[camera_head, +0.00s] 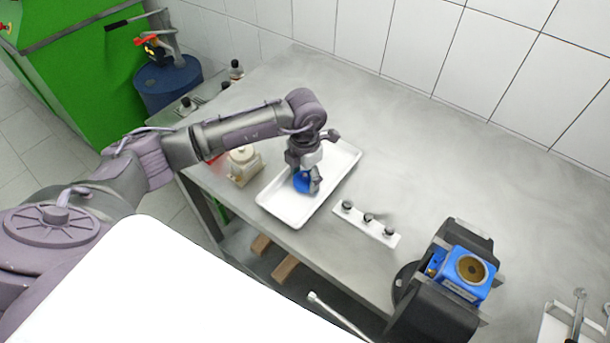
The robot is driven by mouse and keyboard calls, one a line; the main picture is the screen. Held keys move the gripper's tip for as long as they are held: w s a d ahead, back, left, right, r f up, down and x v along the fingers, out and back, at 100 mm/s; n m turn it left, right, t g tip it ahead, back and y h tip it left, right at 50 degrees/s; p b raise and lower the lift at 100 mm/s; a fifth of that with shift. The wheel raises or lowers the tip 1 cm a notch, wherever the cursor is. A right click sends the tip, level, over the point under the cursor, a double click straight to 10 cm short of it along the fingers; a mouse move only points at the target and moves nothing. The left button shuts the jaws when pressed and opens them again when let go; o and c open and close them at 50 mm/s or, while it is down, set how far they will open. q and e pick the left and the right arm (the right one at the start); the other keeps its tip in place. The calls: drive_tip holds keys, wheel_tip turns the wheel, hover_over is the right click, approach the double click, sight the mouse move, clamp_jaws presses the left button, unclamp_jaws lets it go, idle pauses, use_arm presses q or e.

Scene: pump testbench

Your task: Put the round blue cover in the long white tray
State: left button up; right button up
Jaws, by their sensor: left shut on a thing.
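The long white tray (290,206) lies on the grey table, with its long side running from lower left to upper right. My left gripper (309,186) points down over the middle of the tray. It is shut on the round blue cover (301,181), which is partly hidden by the fingers. I cannot tell whether the cover touches the tray floor or hangs just above it. My right gripper is not in view.
A white strip with several dark knobs (366,224) lies right of the tray. A blue pump part (467,272) sits in a black mount at the front right. A cream-coloured part (243,164) stands left of the tray. The table's back right is clear.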

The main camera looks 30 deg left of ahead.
use_arm(q)
drive_tip(key=shift+f, duration=0.8)
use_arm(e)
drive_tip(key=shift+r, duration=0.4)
use_arm(q)
drive_tip(key=shift+f, duration=0.1)
drive_tip(key=shift+f, duration=0.2)
drive_tip(key=o, duration=1.2)
drive_tip(key=shift+r, duration=0.1)
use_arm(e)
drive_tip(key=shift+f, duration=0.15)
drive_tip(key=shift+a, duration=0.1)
